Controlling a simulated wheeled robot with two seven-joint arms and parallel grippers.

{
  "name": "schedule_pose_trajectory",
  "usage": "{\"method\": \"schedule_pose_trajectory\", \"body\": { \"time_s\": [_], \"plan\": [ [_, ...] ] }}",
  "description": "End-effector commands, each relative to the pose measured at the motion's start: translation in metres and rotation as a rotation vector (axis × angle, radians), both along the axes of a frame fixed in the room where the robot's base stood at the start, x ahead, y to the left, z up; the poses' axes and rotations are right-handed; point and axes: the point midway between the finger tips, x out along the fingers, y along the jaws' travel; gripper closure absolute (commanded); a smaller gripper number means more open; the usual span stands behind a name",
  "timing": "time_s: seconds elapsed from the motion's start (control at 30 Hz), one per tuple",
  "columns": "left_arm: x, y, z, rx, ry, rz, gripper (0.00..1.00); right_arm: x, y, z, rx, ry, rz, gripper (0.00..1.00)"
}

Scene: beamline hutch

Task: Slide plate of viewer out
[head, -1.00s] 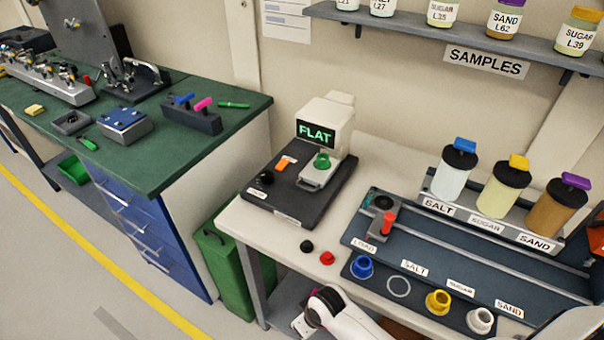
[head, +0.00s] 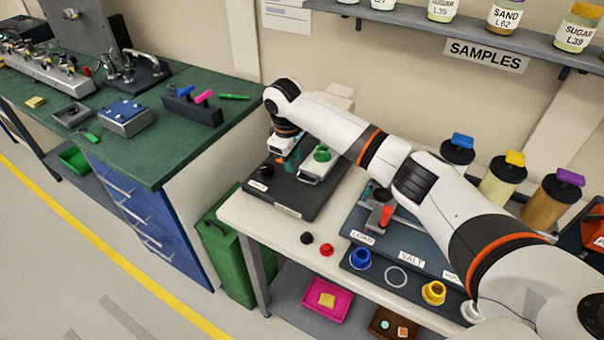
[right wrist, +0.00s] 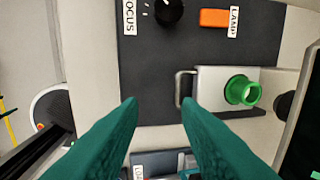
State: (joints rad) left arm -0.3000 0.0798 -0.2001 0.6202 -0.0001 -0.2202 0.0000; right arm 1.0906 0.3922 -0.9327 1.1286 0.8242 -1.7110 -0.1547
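The viewer's dark base (head: 284,190) stands on the white bench, its upper body and screen largely hidden behind my right arm. Its pale plate (head: 311,178) bears a green round holder (head: 322,153). In the right wrist view, the plate (right wrist: 212,84) has a metal loop handle (right wrist: 180,88) at its left end, and the green holder (right wrist: 242,91) sits on it. My right gripper (right wrist: 159,100) is open and empty, its teal fingers pointing down at the base near the handle. The right fingertip overlaps the handle's lower end in view; contact cannot be told. My left gripper is not in view.
An orange lamp switch (right wrist: 214,18) and black focus knob (right wrist: 168,11) sit on the base. Black and red caps (head: 326,250) lie in front. A dark rack (head: 393,272) with a blue cup (head: 360,258) stands to the right, below my arm. A green bench (head: 150,165) stands left.

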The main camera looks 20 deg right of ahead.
Motion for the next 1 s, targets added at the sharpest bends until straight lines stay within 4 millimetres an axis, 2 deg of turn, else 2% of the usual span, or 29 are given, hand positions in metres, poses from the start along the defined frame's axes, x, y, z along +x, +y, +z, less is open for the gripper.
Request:
{"method": "schedule_pose_trajectory", "body": {
  "time_s": [0.03,0.1,0.27,0.7,0.83,1.0],
  "plan": [
    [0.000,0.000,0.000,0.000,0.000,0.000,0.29,0.007,-0.009,0.012,-0.009,-0.004,-0.018,0.69],
    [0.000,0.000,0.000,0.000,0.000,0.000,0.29,0.012,-0.016,0.020,-0.016,-0.004,-0.030,0.69],
    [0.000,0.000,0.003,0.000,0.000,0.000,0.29,0.015,-0.021,0.016,-0.017,-0.001,-0.038,0.69],
    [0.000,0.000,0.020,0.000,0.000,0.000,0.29,0.022,-0.031,-0.065,-0.018,-0.001,-0.037,0.69],
    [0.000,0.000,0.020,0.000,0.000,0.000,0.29,0.024,-0.033,-0.083,-0.017,-0.001,-0.038,0.69],
    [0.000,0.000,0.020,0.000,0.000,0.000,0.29,0.025,-0.035,-0.093,-0.016,-0.004,-0.036,0.69]
  ]
}}
